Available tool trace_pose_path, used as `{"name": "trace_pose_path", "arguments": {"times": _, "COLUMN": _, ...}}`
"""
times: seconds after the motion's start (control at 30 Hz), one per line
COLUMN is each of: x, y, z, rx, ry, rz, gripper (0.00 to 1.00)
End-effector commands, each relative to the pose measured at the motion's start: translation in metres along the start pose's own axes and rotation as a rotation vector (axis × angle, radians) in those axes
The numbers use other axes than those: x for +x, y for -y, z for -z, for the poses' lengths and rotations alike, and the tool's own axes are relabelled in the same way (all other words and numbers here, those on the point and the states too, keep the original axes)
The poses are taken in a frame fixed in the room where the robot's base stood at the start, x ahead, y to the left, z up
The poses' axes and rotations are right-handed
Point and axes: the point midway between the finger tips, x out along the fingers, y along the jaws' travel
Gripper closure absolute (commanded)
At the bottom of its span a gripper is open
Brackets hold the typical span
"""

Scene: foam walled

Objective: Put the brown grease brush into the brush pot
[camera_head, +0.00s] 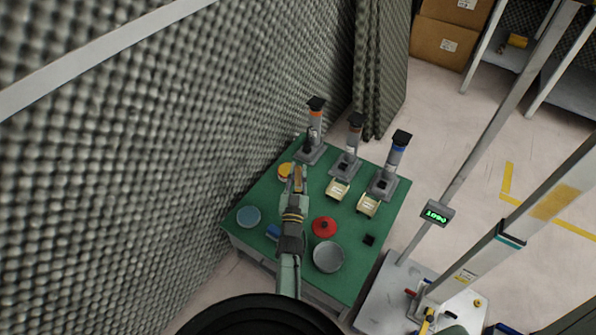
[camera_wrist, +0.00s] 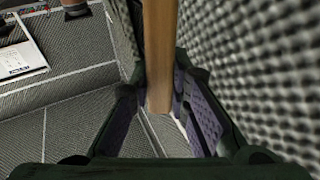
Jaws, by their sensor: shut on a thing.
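My gripper (camera_head: 296,188) is over the left part of the green table (camera_head: 262,191). In the wrist view its two fingers (camera_wrist: 162,112) are closed around a brown wooden stick, which looks like the handle of the brown grease brush (camera_wrist: 160,50). The stick runs up out of the picture, and its bristles cannot be made out. I cannot tell which vessel is the brush pot.
A yellow-orange round tin (camera_head: 285,170), a blue dish (camera_head: 248,216), a red lidded item (camera_head: 324,227), a grey bowl (camera_head: 328,257) and two cream blocks (camera_head: 338,190) are around my gripper. A grey foam wall (camera_head: 150,150) borders the left. A post with a display (camera_head: 437,213) stands right.

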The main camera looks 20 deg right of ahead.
Motion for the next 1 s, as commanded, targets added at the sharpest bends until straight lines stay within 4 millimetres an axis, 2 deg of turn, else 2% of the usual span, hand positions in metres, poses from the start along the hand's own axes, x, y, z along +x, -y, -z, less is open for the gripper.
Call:
{"name": "trace_pose_path", "arguments": {"times": 0.1, "x": -0.004, "y": 0.0, "z": -0.017, "rx": 0.0, "ry": -0.001, "rz": 0.0, "gripper": 1.0}}
{"name": "trace_pose_path", "arguments": {"times": 0.5, "x": -0.011, "y": 0.0, "z": -0.052, "rx": 0.0, "ry": -0.002, "rz": 0.001, "gripper": 1.0}}
{"name": "trace_pose_path", "arguments": {"times": 1.0, "x": -0.012, "y": 0.0, "z": -0.056, "rx": 0.0, "ry": -0.002, "rz": 0.001, "gripper": 1.0}}
